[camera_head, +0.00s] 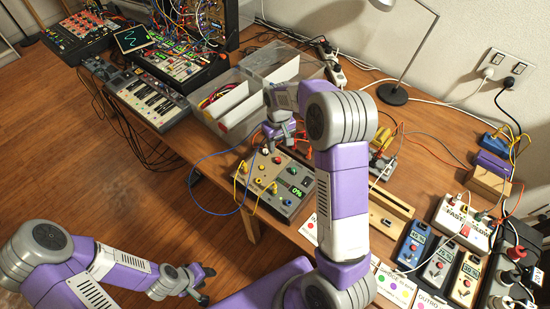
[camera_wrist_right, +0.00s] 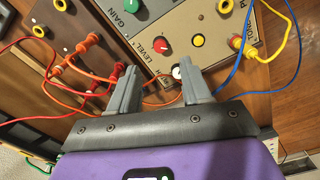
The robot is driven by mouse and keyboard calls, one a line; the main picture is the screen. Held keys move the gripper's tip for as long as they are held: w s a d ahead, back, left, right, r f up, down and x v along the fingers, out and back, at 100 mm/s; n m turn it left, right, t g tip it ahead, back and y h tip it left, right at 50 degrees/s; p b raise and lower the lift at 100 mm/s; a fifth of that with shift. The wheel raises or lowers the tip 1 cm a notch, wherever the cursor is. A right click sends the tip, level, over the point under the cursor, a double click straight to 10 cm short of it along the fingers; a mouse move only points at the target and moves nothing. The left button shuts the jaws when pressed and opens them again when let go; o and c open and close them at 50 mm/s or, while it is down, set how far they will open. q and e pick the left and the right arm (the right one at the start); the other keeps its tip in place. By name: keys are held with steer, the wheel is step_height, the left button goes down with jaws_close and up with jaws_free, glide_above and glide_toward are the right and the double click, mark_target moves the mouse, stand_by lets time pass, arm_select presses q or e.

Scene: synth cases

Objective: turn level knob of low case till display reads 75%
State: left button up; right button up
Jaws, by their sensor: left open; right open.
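The low grey case (camera_head: 268,196) lies at the table's front edge, with yellow jacks and coloured knobs on top. Its small display (camera_head: 296,192) appears to read 0% in green. In the right wrist view, a red knob (camera_wrist_right: 160,46) sits by the LEVEL label on the case panel (camera_wrist_right: 185,18). My right gripper (camera_wrist_right: 160,74) is open just short of this knob, its fingers apart and not around it. A small white round part (camera_wrist_right: 178,72) shows between the fingertips. In the head view my right gripper (camera_head: 279,141) is over the case's far end. My left gripper (camera_head: 207,285) is open and empty, off the table's front edge.
Yellow and blue cables (camera_head: 241,177) run to the case; orange cables (camera_wrist_right: 58,84) lie beside it. A clear bin (camera_head: 222,105) stands behind left. Pedals with displays (camera_head: 414,244) are at the right. My right arm hides some table.

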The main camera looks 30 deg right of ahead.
mark_target(278, 159)
step_height(278, 159, down, 8)
steer(key=shift+b, duration=0.85)
jaws_close()
